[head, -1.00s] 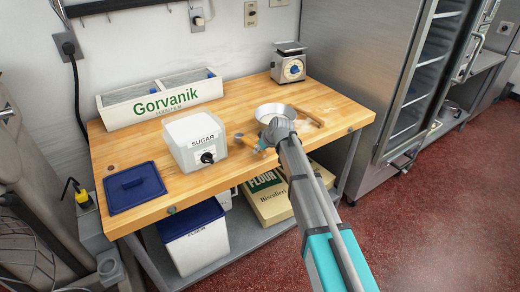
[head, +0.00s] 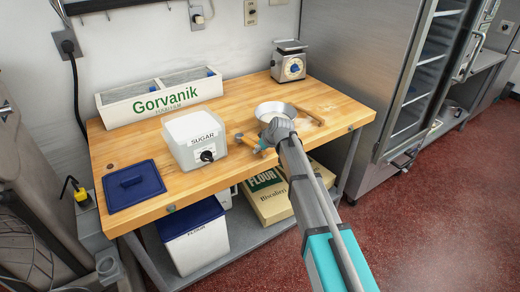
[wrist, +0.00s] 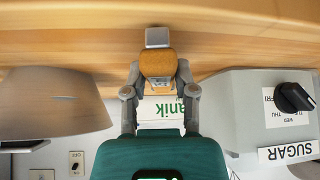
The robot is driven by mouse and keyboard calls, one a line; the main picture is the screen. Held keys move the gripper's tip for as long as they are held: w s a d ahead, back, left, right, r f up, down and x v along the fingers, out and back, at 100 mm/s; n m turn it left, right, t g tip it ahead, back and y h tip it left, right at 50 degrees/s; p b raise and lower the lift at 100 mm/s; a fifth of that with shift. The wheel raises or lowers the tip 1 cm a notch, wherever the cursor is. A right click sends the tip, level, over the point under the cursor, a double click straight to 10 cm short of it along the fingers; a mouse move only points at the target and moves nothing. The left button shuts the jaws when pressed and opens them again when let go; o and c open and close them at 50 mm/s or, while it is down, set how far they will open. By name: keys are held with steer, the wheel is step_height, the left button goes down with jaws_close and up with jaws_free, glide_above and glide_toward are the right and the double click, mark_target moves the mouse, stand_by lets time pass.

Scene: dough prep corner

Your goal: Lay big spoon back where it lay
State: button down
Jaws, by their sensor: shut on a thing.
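My gripper (wrist: 160,88) is shut on a tan, wood-coloured thing (wrist: 158,63), which I take to be the big spoon. It is seen nearly end-on in the wrist view, with a small grey piece beyond it close to the wooden tabletop (wrist: 240,25). Whether it touches the top I cannot tell. In the head view my gripper (head: 266,143) is low over the table's front part, between the sugar bin (head: 182,148) and the round metal bowl (head: 283,109). The spoon's tan end (head: 241,139) shows left of the gripper; my wrist hides much of the rest.
A wooden-handled thing (head: 311,117) lies right of the bowl. A scale (head: 290,66) and a Gorvanik box (head: 160,100) stand at the back. A blue lid (head: 133,186) lies at the left front. Clear wood lies between lid and sugar bin.

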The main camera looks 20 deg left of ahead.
steer(key=shift+f, duration=0.15)
steer(key=shift+c, duration=1.7)
jaws_free()
step_height(320, 180, up, 8)
steer(key=p, duration=0.8)
steer(key=shift+a, duration=0.1)
